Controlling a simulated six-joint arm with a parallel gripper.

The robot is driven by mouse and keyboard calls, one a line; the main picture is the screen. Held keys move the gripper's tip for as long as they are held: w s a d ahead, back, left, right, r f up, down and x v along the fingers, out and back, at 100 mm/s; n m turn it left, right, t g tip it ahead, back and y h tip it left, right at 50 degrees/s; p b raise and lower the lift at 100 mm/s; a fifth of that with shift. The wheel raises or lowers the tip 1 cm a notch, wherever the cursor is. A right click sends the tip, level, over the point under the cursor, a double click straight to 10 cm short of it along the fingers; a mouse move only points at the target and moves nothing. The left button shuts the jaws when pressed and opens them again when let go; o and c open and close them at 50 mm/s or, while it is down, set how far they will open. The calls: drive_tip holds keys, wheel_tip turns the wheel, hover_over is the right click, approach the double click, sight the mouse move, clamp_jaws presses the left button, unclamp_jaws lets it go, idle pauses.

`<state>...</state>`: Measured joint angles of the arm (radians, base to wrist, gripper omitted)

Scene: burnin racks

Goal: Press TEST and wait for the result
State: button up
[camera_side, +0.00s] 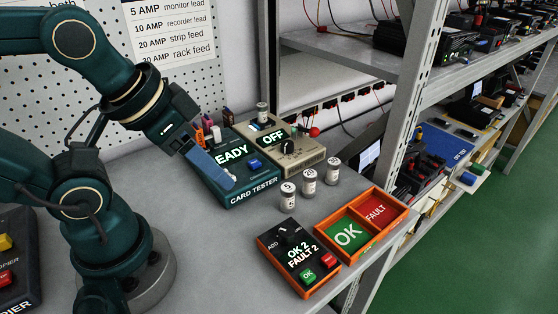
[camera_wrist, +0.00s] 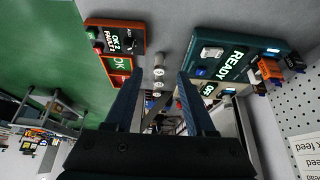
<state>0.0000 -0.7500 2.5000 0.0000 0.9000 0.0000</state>
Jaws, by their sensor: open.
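The dark teal card tester (camera_side: 236,192) sits on the bench, its lit display (camera_side: 231,154) reading READY, partly covered by my gripper in the side view. A blue button (camera_side: 254,164) is on its top; no TEST label is legible. The wrist view shows the tester (camera_wrist: 262,47) at upper right, with a pale square part (camera_wrist: 212,53) and the blue button (camera_wrist: 200,71). My gripper (camera_wrist: 158,88) is open with nothing between its fingers. In the side view its blue fingers (camera_side: 222,172) reach down over the tester's left part; contact cannot be told.
A beige box (camera_side: 300,164) reading OFF stands behind the tester. Several labelled cylinders (camera_side: 309,181) stand about, three right of the tester. An orange tray (camera_side: 338,256) has OK and FAULT compartments. A counter box (camera_side: 293,262) reads OK 2, FAULT 2. A shelf post (camera_side: 402,100) rises at right.

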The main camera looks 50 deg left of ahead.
clamp_jaws()
idle(1.8)
